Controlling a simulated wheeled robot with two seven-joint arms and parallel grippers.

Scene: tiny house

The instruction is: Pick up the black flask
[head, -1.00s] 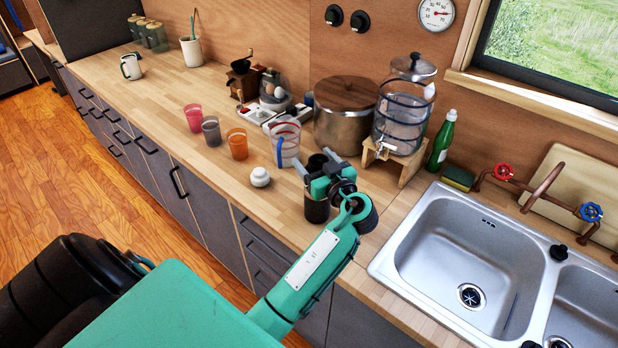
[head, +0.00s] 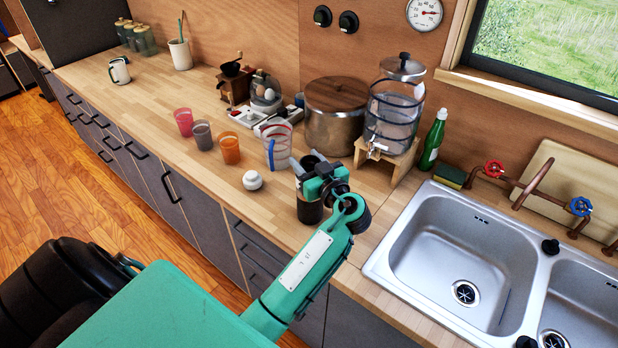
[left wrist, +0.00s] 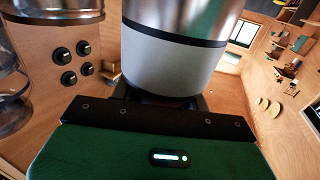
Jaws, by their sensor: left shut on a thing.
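The black flask (head: 310,211) is upright at the front part of the wooden counter, left of the sink. My left gripper (head: 313,173) is shut on its upper part, and the jaws and wrist hide some of it. I cannot tell whether its base touches the counter. In the left wrist view a cylinder with a pale grey side and a dark band (left wrist: 172,62), seen very close, fills the space between the jaws. My right gripper is not in view.
A steel pot (head: 335,128) and a water dispenser (head: 393,118) stand behind. The sink (head: 455,255) is to the right.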

